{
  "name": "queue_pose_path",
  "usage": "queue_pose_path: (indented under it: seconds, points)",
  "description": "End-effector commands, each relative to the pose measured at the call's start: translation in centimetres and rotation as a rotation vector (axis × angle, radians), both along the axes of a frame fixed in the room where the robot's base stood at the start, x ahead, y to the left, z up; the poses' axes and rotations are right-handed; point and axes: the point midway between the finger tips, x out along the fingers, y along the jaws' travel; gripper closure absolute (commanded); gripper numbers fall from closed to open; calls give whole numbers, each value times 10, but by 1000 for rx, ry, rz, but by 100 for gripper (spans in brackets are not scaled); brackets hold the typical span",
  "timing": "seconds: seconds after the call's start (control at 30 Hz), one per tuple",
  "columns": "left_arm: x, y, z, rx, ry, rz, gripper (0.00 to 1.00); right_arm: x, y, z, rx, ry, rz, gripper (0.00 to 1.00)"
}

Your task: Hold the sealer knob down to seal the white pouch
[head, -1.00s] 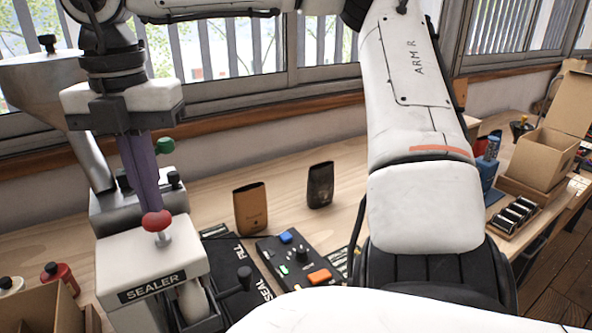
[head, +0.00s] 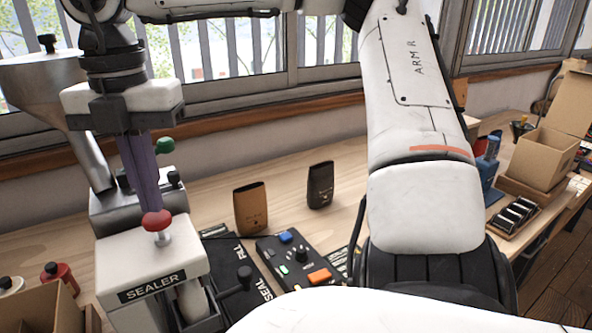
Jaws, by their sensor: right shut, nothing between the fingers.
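The sealer (head: 150,262) is a white block with a SEALER label at the lower left. Its red knob (head: 157,220) stands on top on a metal stem. My right gripper (head: 148,207) hangs down from the upper left with its purple fingers shut and empty. My left gripper is out of view.
A tan pouch (head: 251,209) and a black pouch (head: 320,186) stand on the bench. A control box (head: 296,262) with coloured buttons lies right of the sealer. A metal hopper (head: 45,95) stands behind. A cardboard box (head: 40,308) and red bottle (head: 61,277) are lower left.

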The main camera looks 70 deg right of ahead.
Motion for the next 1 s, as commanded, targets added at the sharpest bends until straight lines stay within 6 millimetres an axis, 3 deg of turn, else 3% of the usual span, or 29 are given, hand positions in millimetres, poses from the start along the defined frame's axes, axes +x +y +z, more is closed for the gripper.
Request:
queue_pose_path:
  seconds: [1.0]
  points:
    - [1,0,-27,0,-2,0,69,0,0,-31,1,1,1,100]
